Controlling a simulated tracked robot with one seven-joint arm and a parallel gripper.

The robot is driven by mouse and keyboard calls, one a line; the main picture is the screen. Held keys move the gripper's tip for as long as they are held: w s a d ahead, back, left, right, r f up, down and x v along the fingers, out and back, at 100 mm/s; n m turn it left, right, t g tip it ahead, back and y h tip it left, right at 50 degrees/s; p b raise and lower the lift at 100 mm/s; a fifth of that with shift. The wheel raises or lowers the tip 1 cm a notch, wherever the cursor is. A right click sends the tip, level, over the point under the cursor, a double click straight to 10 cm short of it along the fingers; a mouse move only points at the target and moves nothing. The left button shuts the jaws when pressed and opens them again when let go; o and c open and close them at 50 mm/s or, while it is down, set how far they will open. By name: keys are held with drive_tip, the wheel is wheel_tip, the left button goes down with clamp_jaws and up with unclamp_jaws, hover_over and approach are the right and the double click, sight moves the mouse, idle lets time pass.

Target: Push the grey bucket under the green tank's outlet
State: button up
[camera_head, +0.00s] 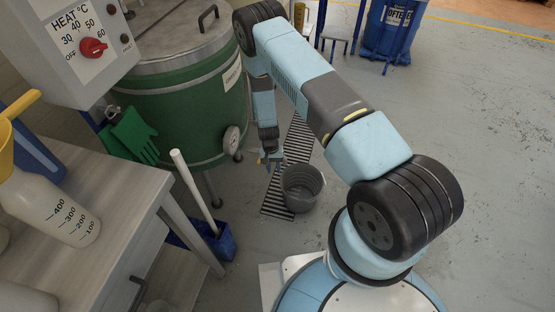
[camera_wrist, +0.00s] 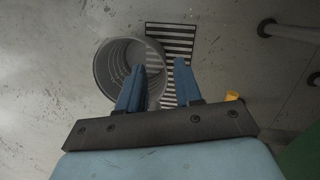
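The grey bucket (camera_head: 302,198) stands upright on the floor, partly over the striped drain grate, to the right of the green tank (camera_head: 190,112). My gripper (camera_head: 270,158) points down between the tank and the bucket. In the wrist view, my gripper (camera_wrist: 159,78) is open and empty. One finger overlaps the rim of the bucket (camera_wrist: 106,68) and the other is over the grate; whether it touches the bucket I cannot tell. A small yellow part (camera_wrist: 232,96) shows beside the gripper, possibly a tap on the tank. The outlet itself is not clearly visible.
The drain grate (camera_head: 272,203) runs beside the tank, which stands on legs (camera_head: 213,190). A blue dustpan (camera_head: 217,240) with a white handle and a metal table (camera_head: 120,200) are at the left.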

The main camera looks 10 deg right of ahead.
drive_tip(key=w+d+r+t+y, duration=0.1)
drive_tip(key=w+r, duration=0.3)
drive_tip(key=r, duration=1.5)
drive_tip(key=w+d+r+t+y, duration=0.1)
drive_tip(key=w+r+t, duration=0.15)
drive_tip(key=r, duration=1.65)
drive_tip(key=s+d+r+n+t, duration=0.1)
drive_tip(key=s+d+r, duration=0.25)
drive_tip(key=r, duration=0.55)
drive_tip(key=s+d+r, duration=0.2)
drive_tip(key=s+r, duration=0.3)
drive_tip(key=r, duration=0.4)
drive_tip(key=s+d+r+n+t, duration=0.15)
drive_tip(key=s+r, duration=0.25)
drive_tip(key=r, duration=0.6)
drive_tip(key=s+d+r, duration=0.2)
drive_tip(key=s, duration=0.4)
drive_tip(key=s+d+r+t+h, duration=0.1)
drive_tip(key=s+r, duration=0.2)
drive_tip(key=s, duration=0.4)
drive_tip(key=s+d+r+t, duration=0.1)
drive_tip(key=s+d+r, duration=0.1)
drive_tip(key=s, duration=0.5)
drive_tip(key=shift+s+d+r, duration=0.15)
drive_tip(key=shift+d+r, duration=0.2)
drive_tip(key=shift+r, duration=0.05)
